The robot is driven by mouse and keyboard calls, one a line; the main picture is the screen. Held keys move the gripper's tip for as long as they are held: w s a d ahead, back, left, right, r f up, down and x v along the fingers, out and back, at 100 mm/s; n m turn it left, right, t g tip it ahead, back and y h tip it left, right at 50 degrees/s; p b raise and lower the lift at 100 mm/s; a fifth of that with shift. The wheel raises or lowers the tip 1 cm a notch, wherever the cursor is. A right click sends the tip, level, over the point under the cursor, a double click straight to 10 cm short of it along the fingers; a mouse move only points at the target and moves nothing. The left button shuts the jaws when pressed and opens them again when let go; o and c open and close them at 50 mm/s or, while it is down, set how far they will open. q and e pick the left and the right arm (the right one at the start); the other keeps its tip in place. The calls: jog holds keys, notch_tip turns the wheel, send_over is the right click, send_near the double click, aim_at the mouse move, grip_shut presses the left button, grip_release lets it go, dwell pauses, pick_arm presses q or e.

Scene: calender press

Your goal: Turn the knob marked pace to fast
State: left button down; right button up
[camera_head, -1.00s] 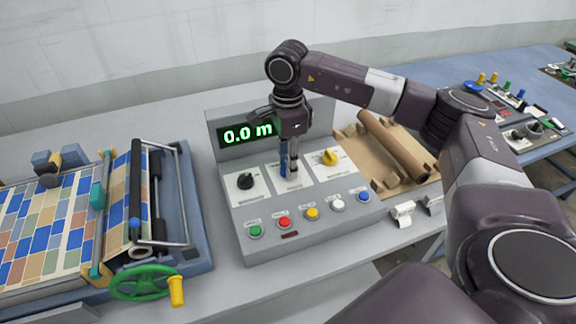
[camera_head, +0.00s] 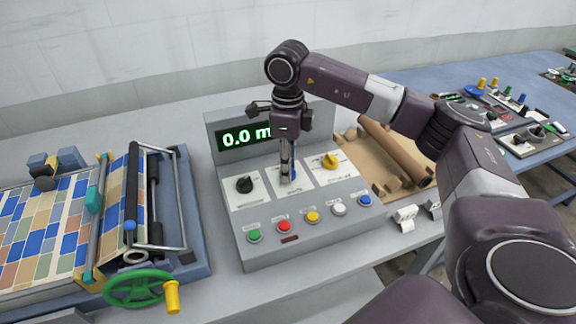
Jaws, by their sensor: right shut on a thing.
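A grey control box (camera_head: 300,234) carries three knobs on white plates: a black knob (camera_head: 244,185), a blue knob (camera_head: 291,173) in the middle and a yellow knob (camera_head: 330,161). The knob labels are too small to read, so I cannot tell which is marked pace. My right gripper (camera_head: 288,172) points down over the middle plate and is shut on the blue knob, hiding part of it and its marks. My left gripper is not in view.
A display (camera_head: 245,136) reads "0.0 m", partly covered by my right arm. Several coloured buttons, among them a red one (camera_head: 283,226), line the box's front. A roller press (camera_head: 150,215) with a green handwheel (camera_head: 138,288) stands left; a brown roll (camera_head: 395,150) lies right.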

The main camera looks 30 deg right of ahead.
jog(key=shift+w+r, duration=0.1)
jog(key=o, duration=1.2)
notch_tip(320, 180, up, 12)
jog(key=shift+f, duration=0.1)
